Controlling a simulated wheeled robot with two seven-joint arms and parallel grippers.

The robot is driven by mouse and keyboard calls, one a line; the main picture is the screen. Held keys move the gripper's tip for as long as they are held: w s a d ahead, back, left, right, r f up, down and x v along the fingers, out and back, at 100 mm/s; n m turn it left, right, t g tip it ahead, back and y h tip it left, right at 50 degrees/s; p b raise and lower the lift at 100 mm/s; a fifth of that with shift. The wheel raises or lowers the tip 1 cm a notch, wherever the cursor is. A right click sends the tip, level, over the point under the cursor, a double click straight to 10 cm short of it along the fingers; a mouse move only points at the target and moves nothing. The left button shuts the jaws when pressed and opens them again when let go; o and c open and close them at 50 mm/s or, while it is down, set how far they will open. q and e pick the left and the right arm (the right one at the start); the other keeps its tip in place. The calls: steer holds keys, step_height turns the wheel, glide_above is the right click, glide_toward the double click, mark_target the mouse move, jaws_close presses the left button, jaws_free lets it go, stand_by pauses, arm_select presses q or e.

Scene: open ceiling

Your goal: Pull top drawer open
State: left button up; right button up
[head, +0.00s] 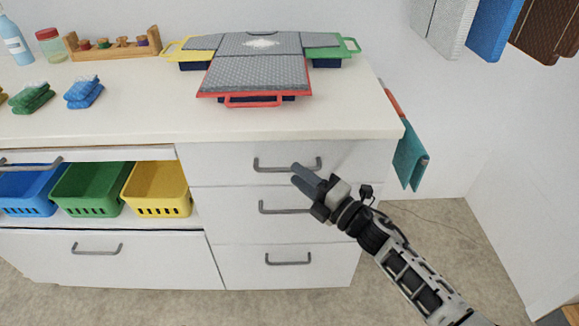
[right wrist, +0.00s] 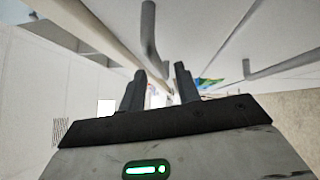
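The top drawer (head: 218,163) is the uppermost white drawer on the right of the cabinet, and it looks shut. Its grey bar handle (head: 273,168) runs level across the front. My right gripper (head: 299,173) is at the right part of this handle and covers some of it. In the right wrist view its two fingers (right wrist: 160,88) stand apart with a gap between them. The grey handle (right wrist: 150,32) shows just beyond the fingertips there; I cannot tell whether it touches them. My left gripper is not in view.
Two more drawers with handles (head: 284,208) (head: 288,259) lie below. Blue, green and yellow baskets (head: 157,190) stand in the open shelf at left. The countertop (head: 150,115) above holds a grey folding board (head: 257,75). A teal cloth (head: 411,157) hangs at the cabinet's right side.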

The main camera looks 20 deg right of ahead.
steer(key=shift+x, duration=1.95)
jaws_close()
